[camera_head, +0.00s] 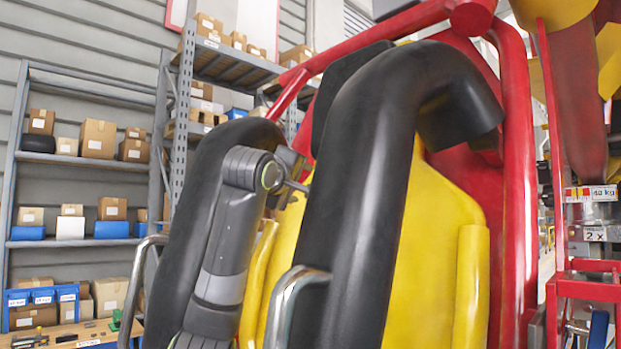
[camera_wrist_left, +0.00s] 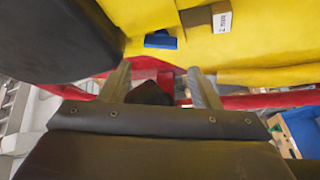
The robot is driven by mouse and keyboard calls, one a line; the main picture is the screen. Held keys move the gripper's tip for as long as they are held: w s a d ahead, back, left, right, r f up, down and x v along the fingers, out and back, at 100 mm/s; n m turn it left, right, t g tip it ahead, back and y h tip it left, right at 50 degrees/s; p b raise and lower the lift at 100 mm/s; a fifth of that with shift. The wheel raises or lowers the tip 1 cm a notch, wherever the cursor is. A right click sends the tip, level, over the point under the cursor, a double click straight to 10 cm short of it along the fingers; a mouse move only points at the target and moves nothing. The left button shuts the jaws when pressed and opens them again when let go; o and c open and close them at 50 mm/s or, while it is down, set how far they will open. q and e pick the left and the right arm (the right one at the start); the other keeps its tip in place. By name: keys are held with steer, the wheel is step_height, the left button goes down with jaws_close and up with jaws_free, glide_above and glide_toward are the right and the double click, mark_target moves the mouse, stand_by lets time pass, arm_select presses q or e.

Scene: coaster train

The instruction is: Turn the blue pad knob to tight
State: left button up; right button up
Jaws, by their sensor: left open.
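A small blue piece (camera_wrist_left: 160,40) lies against the yellow seat shell in the left wrist view, and it may be the blue pad knob. I cannot read its turn position. My left gripper (camera_wrist_left: 158,78) is open, its two fingers apart with nothing gripped, and the blue piece shows beyond the fingertips. In the head view my left arm reaches in between the two black padded restraints, and its gripper (camera_head: 292,183) is partly hidden by the nearer one. The knob does not show in the head view. My right gripper is in neither view.
The black restraint (camera_head: 362,170) arches over the yellow seat (camera_head: 440,210), with a red frame (camera_head: 517,180) behind. A second black pad (camera_head: 205,210) stands left of my arm. A grey-and-white labelled block (camera_wrist_left: 222,17) sits near the blue piece. Shelves (camera_head: 85,160) with boxes stand behind.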

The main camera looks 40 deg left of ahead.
arm_select(q)
steer(key=p+x, duration=0.3)
steer(key=x, duration=0.4)
steer(key=shift+w, duration=0.45)
steer(key=shift+d+f, duration=0.1)
steer(key=shift+f, duration=0.1)
steer(key=c, duration=0.7)
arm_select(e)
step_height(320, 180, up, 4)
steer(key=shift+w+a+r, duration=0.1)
